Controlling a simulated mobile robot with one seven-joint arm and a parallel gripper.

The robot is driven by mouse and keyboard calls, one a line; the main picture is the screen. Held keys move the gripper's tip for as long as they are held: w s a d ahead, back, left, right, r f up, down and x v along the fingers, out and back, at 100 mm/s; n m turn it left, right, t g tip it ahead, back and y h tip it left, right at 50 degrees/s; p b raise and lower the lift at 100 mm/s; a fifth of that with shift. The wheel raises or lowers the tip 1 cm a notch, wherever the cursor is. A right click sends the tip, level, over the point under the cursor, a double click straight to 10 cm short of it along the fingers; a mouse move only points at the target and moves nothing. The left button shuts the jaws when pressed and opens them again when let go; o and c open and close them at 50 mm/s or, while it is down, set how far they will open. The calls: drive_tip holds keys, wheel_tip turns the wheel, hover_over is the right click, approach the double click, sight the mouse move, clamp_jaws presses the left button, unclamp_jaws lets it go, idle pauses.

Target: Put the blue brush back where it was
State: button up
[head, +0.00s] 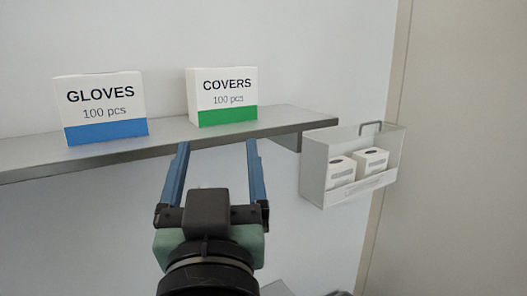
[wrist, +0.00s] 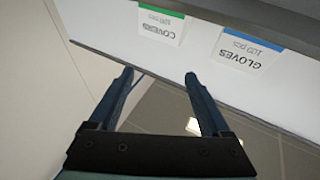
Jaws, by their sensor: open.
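My gripper (head: 217,145) is open, with its two blue fingers spread and nothing visible between them. In the head view it points up and away toward the front edge of a grey wall shelf (head: 175,140), below the COVERS box. No blue brush is in sight in either view. The place where it was kept cannot be told from these frames.
A white GLOVES box (head: 102,107) with a blue band and a COVERS box (head: 222,96) with a green band stand on the shelf. A white wall holder (head: 312,174) with two small boxes hangs at right. Open air lies below the shelf.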

drive_tip(key=s+d+r+t+h, duration=0.1)
drive_tip(key=s+d+r+t, duration=0.1)
drive_tip(key=s+r, duration=0.1)
drive_tip(key=s+d+r+m+t+h, duration=0.1)
drive_tip(key=s+d+r+t, duration=0.1)
drive_tip(key=r, duration=0.4)
drive_tip(key=s+d+r+t+h, duration=0.1)
drive_tip(key=s+d+r+t, duration=0.1)
drive_tip(key=s+r, duration=0.1)
drive_tip(key=shift+s+r, duration=0.35)
drive_tip(key=shift+r, duration=0.4)
